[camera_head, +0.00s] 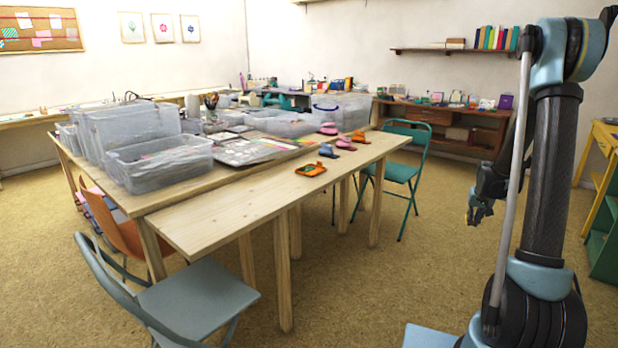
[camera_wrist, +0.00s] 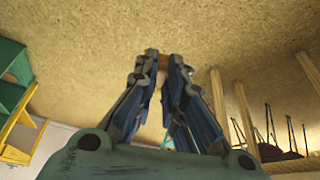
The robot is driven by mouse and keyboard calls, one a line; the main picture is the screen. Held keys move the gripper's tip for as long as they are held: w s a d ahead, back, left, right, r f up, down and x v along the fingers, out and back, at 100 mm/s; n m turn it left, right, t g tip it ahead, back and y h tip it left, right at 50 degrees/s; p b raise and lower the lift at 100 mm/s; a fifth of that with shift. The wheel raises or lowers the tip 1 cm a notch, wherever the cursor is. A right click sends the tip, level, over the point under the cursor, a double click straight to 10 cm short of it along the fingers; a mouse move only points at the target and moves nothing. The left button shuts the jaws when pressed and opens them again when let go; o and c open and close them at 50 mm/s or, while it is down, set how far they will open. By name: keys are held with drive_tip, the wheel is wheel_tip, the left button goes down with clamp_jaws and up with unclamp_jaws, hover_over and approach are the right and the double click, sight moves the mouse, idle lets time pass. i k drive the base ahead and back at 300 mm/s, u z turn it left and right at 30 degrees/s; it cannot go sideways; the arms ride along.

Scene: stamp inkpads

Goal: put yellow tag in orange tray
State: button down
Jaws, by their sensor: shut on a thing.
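The orange tray (camera_head: 322,172) is small and sits near the edge of the wooden table, with something green in it. My gripper (camera_head: 472,215) hangs over the open floor to the right of the table, well apart from the tray. A small yellow thing (camera_head: 469,216), which I take to be the yellow tag, shows at its fingertips. In the wrist view my gripper (camera_wrist: 165,62) has its two fingers close together on a small thing, mostly hidden between them. The tag's shape is too small to make out.
Blue (camera_head: 327,151), pink (camera_head: 345,144) and orange (camera_head: 360,137) pads lie behind the tray on the table (camera_head: 225,215). Clear plastic bins (camera_head: 160,165) crowd its left part. A teal chair (camera_head: 400,172) stands at the table's right side. Carpet between table and arm is clear.

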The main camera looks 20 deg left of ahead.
sight(315, 172)
drive_tip(key=u, duration=1.25)
